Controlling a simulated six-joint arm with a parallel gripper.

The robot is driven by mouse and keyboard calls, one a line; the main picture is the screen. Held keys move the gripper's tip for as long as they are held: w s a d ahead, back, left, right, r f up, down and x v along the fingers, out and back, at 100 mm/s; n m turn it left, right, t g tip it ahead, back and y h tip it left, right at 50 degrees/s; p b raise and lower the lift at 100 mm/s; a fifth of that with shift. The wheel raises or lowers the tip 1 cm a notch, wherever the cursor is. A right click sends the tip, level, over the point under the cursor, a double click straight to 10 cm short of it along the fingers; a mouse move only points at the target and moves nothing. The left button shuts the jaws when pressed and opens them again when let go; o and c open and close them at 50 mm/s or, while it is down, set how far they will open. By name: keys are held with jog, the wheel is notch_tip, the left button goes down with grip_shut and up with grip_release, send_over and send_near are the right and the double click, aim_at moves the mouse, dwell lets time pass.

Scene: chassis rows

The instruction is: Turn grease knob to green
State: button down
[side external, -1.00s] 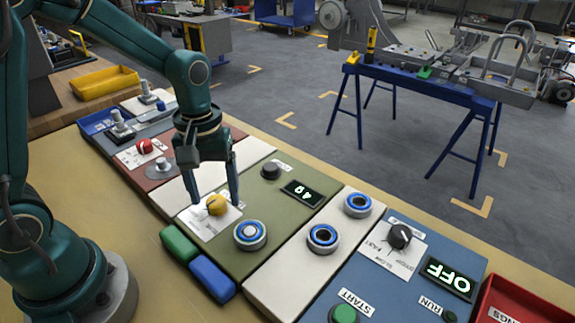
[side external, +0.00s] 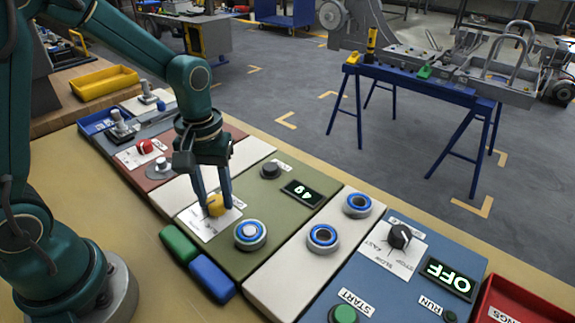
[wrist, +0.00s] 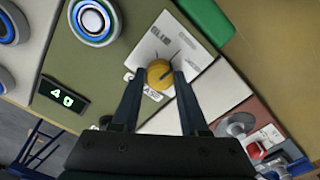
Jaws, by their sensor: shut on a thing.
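A round yellow knob (side external: 215,207) stands on a white label plate (side external: 199,227) on the olive panel. My gripper (side external: 214,199) points down over it, with a finger on each side, shut on the knob. In the wrist view the knob (wrist: 158,70) sits between the two fingertips (wrist: 160,77). A short dark line shows on its right side there. The plate (wrist: 163,38) carries printed words and thin tick lines around the knob; the words are too small to read surely, and no green mark is distinguishable. The fingers hide part of the plate.
A blue-ringed button (side external: 250,235), a dark knob (side external: 271,169) and a lit number display (side external: 303,193) share the olive panel. Green (side external: 179,243) and blue (side external: 212,277) blocks lie at its front edge. A red knob (side external: 145,146) stands on the panel to the left.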

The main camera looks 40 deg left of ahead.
aim_at(215, 200)
jog(key=m, duration=0.4)
jog(key=shift+m, duration=2.5)
jog(key=shift+c, duration=2.1)
grip_release()
jog(key=shift+r, duration=2.6)
